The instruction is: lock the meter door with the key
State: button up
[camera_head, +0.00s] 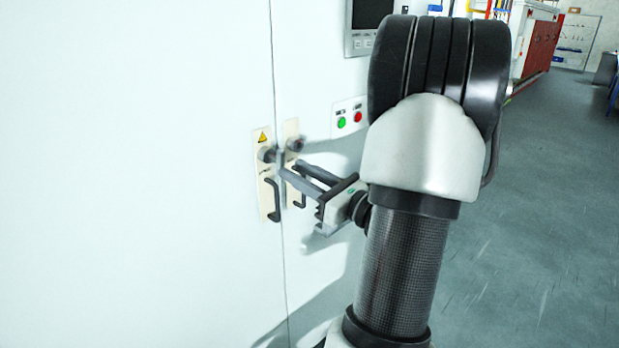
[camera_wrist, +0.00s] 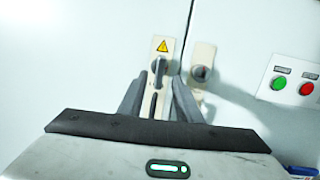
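The meter door is a white cabinet front (camera_head: 150,240). A cream plate (camera_wrist: 166,48) with a yellow warning triangle sits by the seam. It carries a dark round lock with a grey upright piece (camera_wrist: 158,67), and a black handle (camera_head: 273,200) below. I cannot tell whether that upright piece is the key; no separate key shows. My gripper (camera_wrist: 160,84) is open. Its two fingers are apart and point at this plate, with the lock showing just beyond and between the fingertips. In the head view my gripper (camera_head: 291,168) is close to the plates; contact cannot be told.
A second cream plate (camera_wrist: 202,65) with a round dark lock is right of the seam, close to the right finger. A panel with green and red buttons (camera_head: 349,118) and a screen unit (camera_head: 367,25) are further right. Open grey floor (camera_head: 550,200) lies to the right.

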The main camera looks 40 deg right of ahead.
aim_at(283, 164)
jog(key=shift+x, duration=2.55)
grip_shut()
